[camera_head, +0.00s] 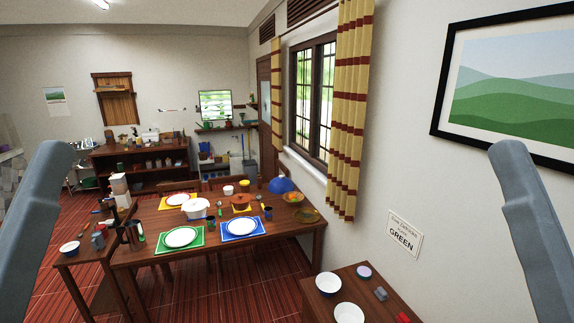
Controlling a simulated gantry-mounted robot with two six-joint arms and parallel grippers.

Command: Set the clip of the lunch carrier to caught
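I cannot pick out the lunch carrier or its clip for certain at this distance. Grey links of my two arms show at the left and right edges of the head view. Neither gripper's fingertips can be seen.
The dining table (150,254) holds plates on coloured mats, a white pot (195,208) and a blue dome (281,185). A side table at the lower right holds bowls (328,283). A wall sign (404,234) reads "GREEN" in large letters. Red floor (255,290) lies in front.

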